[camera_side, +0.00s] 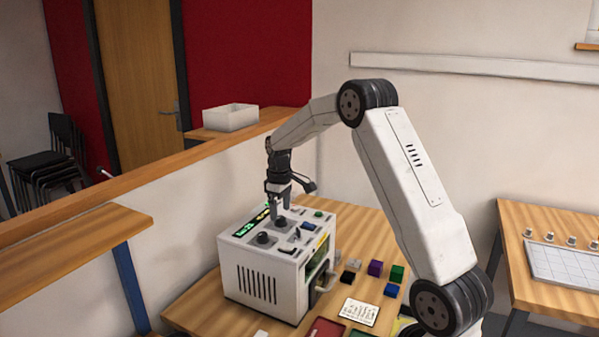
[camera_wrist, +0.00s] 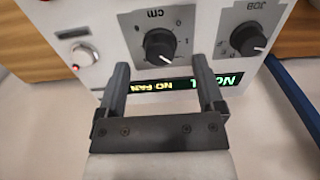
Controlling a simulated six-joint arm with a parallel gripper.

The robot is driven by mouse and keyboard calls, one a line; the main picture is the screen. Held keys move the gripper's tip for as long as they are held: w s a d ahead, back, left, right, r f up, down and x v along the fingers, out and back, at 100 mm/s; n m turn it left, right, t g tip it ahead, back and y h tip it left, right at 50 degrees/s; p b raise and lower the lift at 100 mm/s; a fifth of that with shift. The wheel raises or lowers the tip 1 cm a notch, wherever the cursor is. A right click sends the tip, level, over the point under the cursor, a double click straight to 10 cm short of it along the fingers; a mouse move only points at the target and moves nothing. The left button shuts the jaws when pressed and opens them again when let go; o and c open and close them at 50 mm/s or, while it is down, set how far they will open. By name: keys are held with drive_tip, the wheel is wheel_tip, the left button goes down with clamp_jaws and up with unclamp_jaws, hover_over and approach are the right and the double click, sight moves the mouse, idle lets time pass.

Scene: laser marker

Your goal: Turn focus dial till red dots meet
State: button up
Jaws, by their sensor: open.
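The laser marker (camera_side: 262,265) is a white box on the wooden table, with dark dials on its top panel. In the wrist view, a black dial (camera_wrist: 159,44) with a white pointer line sits under a "cm" label and a scale of numbers. My gripper (camera_wrist: 160,68) is open and empty, its fingertips just short of this dial, one toward each side. In the side view my gripper (camera_side: 280,216) points down close above the top panel. A second dial (camera_wrist: 248,39), labelled JOB, is to the right. I cannot make out a pair of red dots.
A lit display (camera_wrist: 180,84) lies beneath the fingers. A round button (camera_wrist: 82,55) with a small red spot is at left. Several coloured blocks (camera_side: 375,268) and a paper card (camera_side: 359,312) lie right of the marker. A white bin (camera_side: 230,118) stands behind.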

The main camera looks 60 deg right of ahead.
sight(280, 218)
drive_tip(key=shift+r, duration=2.65)
drive_tip(key=shift+a, duration=0.1)
drive_tip(key=shift+t, duration=0.4)
drive_tip(key=a, duration=0.3)
drive_tip(key=a+f, duration=0.1)
drive_tip(key=a, duration=0.2)
drive_tip(key=s+a+f, duration=0.1)
drive_tip(key=a, duration=0.2)
drive_tip(key=shift+s+a+f, duration=0.1)
drive_tip(key=shift+f, duration=0.15)
drive_tip(key=s+a+f+t, duration=0.1)
drive_tip(key=s+a+f, duration=0.2)
drive_tip(key=s+a, duration=0.4)
drive_tip(key=s+a+f, duration=0.4)
drive_tip(key=s+a, duration=0.3)
drive_tip(key=a, duration=0.3)
drive_tip(key=shift+s+a+t, duration=0.25)
drive_tip(key=shift+a+t, duration=0.15)
